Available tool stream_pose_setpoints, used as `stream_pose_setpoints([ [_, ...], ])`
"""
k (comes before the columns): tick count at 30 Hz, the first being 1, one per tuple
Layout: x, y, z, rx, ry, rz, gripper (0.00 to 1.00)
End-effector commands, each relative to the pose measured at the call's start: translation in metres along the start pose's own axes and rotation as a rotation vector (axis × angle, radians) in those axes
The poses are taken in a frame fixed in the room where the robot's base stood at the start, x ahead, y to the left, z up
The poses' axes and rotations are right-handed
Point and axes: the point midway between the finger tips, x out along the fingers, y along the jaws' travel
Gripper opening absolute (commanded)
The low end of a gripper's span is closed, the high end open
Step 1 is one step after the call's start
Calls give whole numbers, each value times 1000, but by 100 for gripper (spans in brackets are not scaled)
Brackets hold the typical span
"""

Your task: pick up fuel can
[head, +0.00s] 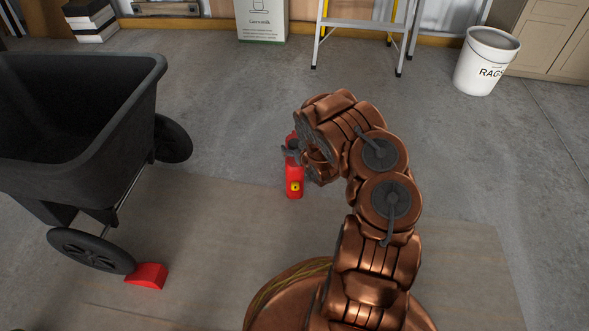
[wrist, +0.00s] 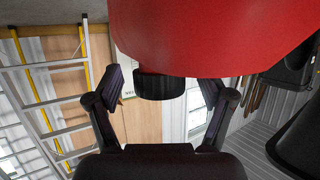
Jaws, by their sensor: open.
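The red fuel can (head: 294,188) stands on the floor mat, left of my arm in the head view, with a small yellow mark on its side. My arm partly hides its upper part. My gripper (head: 292,151) is at its top. In the wrist view the fuel can (wrist: 215,35) fills the upper area as a large red surface. Its dark cap-like part (wrist: 160,86) shows between the two fingers of my gripper (wrist: 163,90). The fingers are spread, with visible gaps on both sides of the dark part.
A black wheeled cart (head: 75,100) stands at left, with a red wedge (head: 147,277) by its wheel. A stepladder (head: 362,25), a Garrmilk box (head: 262,20) and a white RAGS bucket (head: 486,62) stand at the back. The floor between is clear.

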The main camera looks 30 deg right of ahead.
Motion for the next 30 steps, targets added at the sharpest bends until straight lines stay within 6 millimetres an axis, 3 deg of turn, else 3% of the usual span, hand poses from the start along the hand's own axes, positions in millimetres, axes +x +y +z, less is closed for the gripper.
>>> stream_pose_setpoints([
  [11,9,1,1,1,-3,3,80],
  [30,9,1,0,1,-2,2,13],
])
